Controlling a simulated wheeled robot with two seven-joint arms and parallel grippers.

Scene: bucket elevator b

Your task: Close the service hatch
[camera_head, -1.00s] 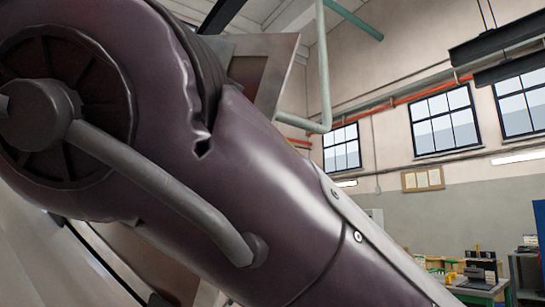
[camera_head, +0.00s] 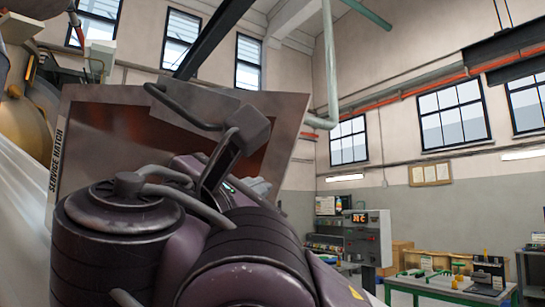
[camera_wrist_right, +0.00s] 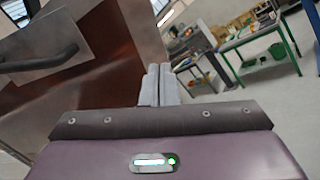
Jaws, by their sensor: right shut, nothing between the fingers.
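The service hatch (camera_head: 292,115) is a grey-rimmed panel with a rust-brown inset, lettered SERVICE HATCH along its left edge. It stands tilted across the middle of the head view, with the room visible past its right edge. Its dark bar handle (camera_head: 182,107) is on a grey plate near the top. In the wrist view the hatch (camera_wrist_right: 105,65) fills the left side, with the handle (camera_wrist_right: 42,62) at far left. My right gripper (camera_wrist_right: 158,85) is shut and empty, to the right of the handle and apart from it. My right arm hides the hatch's lower part. My left gripper is not in view.
A grey control box (camera_head: 367,238) with a lit display stands to the right, beyond the hatch. A green-framed workbench (camera_head: 450,288) with tools is at lower right. Open floor shows beside the bench in the wrist view.

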